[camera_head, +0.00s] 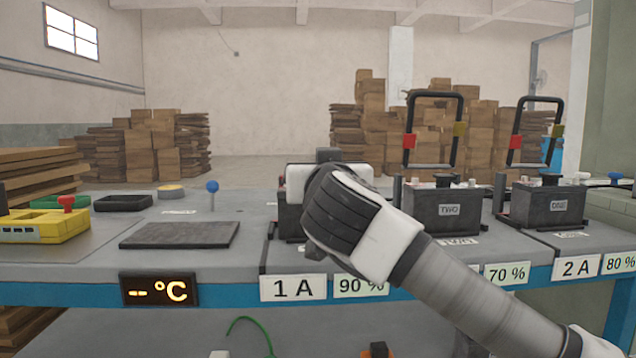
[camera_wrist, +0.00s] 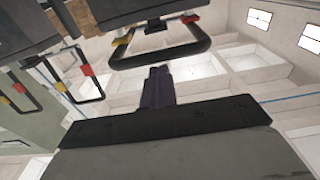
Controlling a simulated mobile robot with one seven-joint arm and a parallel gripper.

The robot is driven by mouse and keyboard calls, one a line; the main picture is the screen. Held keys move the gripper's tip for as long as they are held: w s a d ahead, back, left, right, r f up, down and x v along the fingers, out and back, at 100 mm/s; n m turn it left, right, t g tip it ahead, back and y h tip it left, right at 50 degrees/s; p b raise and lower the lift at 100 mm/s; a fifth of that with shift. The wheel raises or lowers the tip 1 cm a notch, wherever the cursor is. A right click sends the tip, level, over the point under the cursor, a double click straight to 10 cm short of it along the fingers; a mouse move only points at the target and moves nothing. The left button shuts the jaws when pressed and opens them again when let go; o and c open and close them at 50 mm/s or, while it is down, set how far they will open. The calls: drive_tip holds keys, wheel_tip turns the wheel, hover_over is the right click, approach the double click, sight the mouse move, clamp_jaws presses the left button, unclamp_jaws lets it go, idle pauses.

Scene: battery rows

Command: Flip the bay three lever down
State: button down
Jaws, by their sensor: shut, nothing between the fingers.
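In the wrist view, which is turned over, the nearest lever (camera_wrist: 163,57) is a black U-shaped bar with a red and a yellow clip. It hangs from a dark battery (camera_wrist: 108,10) at the top of the picture. My gripper (camera_wrist: 158,70) is shut and empty, its fingertips just by this lever's crossbar; I cannot tell whether they touch. In the head view my gripper (camera_head: 328,155) is in front of the bay at 1 A and hides most of its battery and its lever. No number shows on that battery.
To the right, batteries marked TWO (camera_head: 441,210) and ONE (camera_head: 551,206) have upright levers (camera_head: 433,96) (camera_head: 538,98). A dark mat (camera_head: 180,235), a blue-knobbed post (camera_head: 212,196) and a yellow box (camera_head: 45,226) are on the left of the bench. Air above the bench's left part is free.

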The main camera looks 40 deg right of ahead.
drive_tip(key=shift+s+f+b, duration=0.1)
drive_tip(key=shift+f+b, duration=0.45)
drive_tip(key=shift+b, duration=0.1)
drive_tip(key=shift+f, duration=0.25)
